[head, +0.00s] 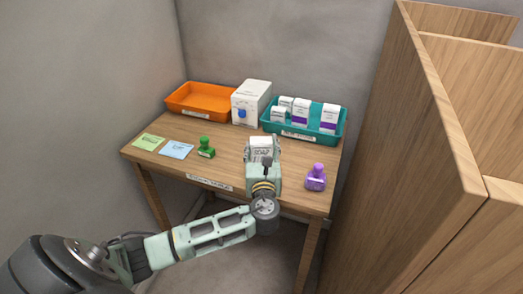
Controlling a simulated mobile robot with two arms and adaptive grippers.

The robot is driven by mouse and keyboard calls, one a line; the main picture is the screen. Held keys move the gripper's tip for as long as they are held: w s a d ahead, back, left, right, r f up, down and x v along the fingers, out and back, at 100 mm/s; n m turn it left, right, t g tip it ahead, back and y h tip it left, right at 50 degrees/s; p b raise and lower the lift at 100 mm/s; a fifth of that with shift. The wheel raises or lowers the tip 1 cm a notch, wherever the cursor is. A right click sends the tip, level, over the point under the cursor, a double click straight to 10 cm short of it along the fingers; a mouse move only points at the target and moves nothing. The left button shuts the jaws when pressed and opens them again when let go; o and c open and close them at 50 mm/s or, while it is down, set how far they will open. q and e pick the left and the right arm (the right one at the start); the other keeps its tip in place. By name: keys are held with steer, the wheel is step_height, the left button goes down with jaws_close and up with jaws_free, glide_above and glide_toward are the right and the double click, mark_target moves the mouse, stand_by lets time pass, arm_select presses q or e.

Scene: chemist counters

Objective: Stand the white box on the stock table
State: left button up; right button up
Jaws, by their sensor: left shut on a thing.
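The stock table (228,168) is a small wooden table against the back wall, with a label on its front edge. My left gripper (262,156) is over the right middle of the table top, shut on a small white box (261,143) with dark print. The box looks upright between the fingers; its lower part is hidden by the gripper. I cannot tell whether the box touches the table top. My right gripper is not in view.
Behind stand an orange tray (168,104), a larger white box-shaped unit (246,88) and a teal tray (338,138) holding several white boxes. A wooden partition (405,150) rises at right.

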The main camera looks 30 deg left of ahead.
arm_select(q)
steer(key=shift+f, duration=0.2)
steer(key=shift+f, duration=0.15)
steer(key=o, duration=1.2)
steer(key=shift+r, duration=0.25)
steer(key=v, duration=1.2)
steer(key=shift+b, duration=0.35)
steer(key=shift+f, duration=0.1)
